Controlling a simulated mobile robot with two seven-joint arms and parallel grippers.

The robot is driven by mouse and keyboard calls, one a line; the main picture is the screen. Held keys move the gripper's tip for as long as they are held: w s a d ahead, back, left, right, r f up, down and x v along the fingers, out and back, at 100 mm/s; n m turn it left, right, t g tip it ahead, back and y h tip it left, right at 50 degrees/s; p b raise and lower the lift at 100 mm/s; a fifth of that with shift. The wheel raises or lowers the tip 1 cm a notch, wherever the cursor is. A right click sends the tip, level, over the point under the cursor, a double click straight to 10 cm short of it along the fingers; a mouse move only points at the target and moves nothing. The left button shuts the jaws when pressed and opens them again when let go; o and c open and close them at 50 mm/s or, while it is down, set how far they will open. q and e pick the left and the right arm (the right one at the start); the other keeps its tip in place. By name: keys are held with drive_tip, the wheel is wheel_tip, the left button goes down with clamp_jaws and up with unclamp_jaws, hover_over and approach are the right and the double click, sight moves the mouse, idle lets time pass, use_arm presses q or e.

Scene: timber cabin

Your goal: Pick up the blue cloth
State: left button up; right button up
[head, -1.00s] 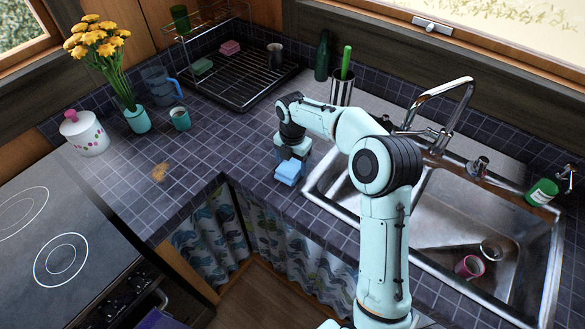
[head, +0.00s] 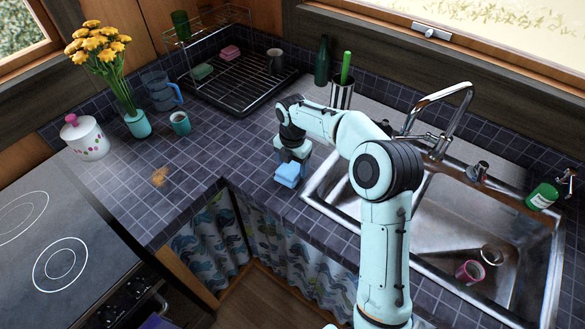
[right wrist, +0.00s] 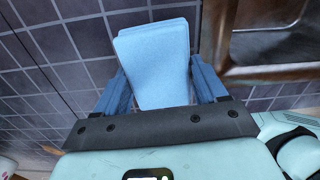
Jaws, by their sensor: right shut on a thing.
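The blue cloth (head: 288,174) is a small folded light-blue pad at the counter, left of the sink. My right gripper (head: 291,163) points down at it from above, with its fingers around the cloth. In the right wrist view the cloth (right wrist: 155,65) lies between the two dark blue fingers of the gripper (right wrist: 160,92), which are shut on it. Whether the cloth touches the tiles is hard to tell. My left gripper is not in view.
The metal sink (head: 330,204) is right of the gripper, with a pink cup (head: 470,271) inside. A dish rack (head: 240,88), a utensil holder (head: 341,95) and a green bottle (head: 322,62) stand behind.

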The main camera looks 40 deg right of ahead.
sight(293, 166)
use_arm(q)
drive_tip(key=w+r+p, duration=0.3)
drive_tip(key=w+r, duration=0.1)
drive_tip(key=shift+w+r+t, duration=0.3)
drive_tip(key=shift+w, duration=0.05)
use_arm(e)
wheel_tip(293, 166, up, 18)
drive_tip(key=shift+r, duration=0.15)
